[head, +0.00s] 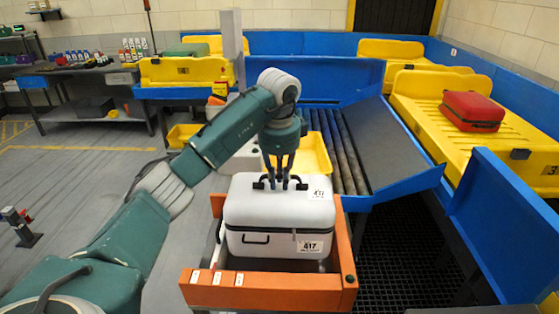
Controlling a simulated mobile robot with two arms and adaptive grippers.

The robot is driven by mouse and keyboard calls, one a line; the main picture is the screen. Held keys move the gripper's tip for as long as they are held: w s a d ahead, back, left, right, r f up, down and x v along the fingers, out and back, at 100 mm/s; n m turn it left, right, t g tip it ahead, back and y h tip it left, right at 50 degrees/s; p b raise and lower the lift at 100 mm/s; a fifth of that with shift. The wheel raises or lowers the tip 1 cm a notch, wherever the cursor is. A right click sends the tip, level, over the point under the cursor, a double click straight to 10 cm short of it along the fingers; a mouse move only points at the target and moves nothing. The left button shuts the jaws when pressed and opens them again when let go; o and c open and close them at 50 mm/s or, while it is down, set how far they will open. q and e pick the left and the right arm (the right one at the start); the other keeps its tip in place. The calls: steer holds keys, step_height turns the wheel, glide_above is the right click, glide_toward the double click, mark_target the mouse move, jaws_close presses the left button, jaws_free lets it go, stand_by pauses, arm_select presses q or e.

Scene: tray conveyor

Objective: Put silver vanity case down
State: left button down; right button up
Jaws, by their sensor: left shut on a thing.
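The silver vanity case (270,215) is a pale, box-shaped case with a dark seam, a black front handle and tags marked 417. It sits upright within the orange frame (265,285) of a cart in front of me. My left gripper (281,182) points down from above, shut on the black top handle of the case. My right gripper does not show.
A yellow tray (312,153) lies just behind the case. A roller conveyor (338,145) with blue sides runs behind to the right. A red suitcase (472,110) lies on a yellow tray conveyor at right. Open grey floor is at left.

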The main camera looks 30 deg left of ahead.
arm_select(q)
steer(key=shift+f+p, duration=0.95)
steer(key=shift+f, duration=3)
steer(key=c, duration=1.6)
jaws_free()
steer(key=shift+s+f, duration=0.1)
steer(key=shift+f, duration=0.05)
steer(key=r, duration=0.3)
steer(key=r+b, duration=0.1)
steer(key=r, duration=0.3)
steer(key=s+r+b, duration=0.1)
steer(key=r, duration=0.2)
steer(key=shift+d+r, duration=0.25)
steer(key=shift+d, duration=0.15)
steer(key=shift+s+r, duration=0.25)
steer(key=shift+r, duration=0.5)
